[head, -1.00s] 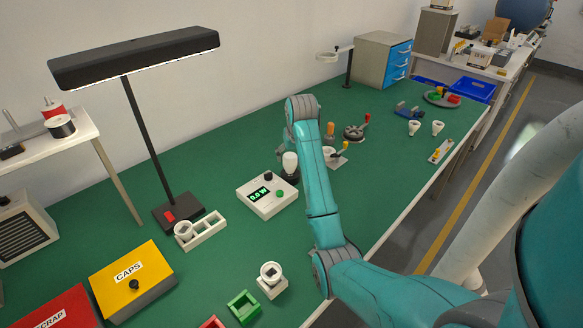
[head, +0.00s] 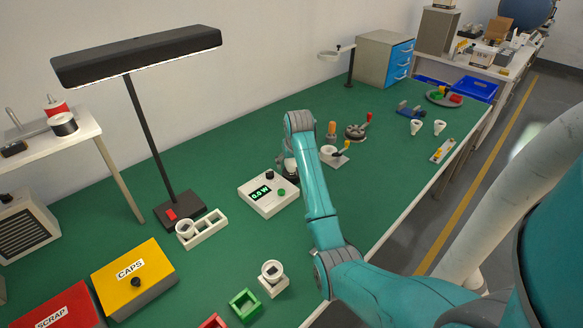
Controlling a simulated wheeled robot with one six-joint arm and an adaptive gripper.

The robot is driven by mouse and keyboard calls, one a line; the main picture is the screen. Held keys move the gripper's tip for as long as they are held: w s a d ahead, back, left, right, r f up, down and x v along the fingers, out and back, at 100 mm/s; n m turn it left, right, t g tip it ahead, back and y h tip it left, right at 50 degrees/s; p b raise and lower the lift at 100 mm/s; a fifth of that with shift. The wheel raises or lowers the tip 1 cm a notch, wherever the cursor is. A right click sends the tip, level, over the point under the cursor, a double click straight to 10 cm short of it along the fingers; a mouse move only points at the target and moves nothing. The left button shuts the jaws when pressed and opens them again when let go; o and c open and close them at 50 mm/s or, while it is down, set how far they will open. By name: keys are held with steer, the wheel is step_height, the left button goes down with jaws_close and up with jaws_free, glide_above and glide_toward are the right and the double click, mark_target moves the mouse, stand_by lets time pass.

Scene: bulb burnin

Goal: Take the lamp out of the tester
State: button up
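The tester (head: 262,201) is a white box with a lit display and a green button, standing mid-bench. A pale lamp (head: 290,169) shows at its back right corner, beside my arm. Its upper part is mostly covered, and I cannot make out its seat. My arm comes in from the lower right, rises to an elbow and bends down behind itself. My gripper is hidden behind my own arm near the lamp, so its fingers and any contact with the lamp cannot be made out.
A white rack (head: 205,229) and the desk lamp's base (head: 180,211) stand left of the tester. A yellow CAPS bin (head: 134,275) and red SCRAP bin (head: 62,310) are front left. A white cup-shaped fixture (head: 273,277) stands in front. Small fixtures (head: 335,155) stand right of my arm.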

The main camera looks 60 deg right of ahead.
steer(key=c, duration=1)
steer(key=shift+r, duration=7.3)
steer(key=shift+c, duration=0.2)
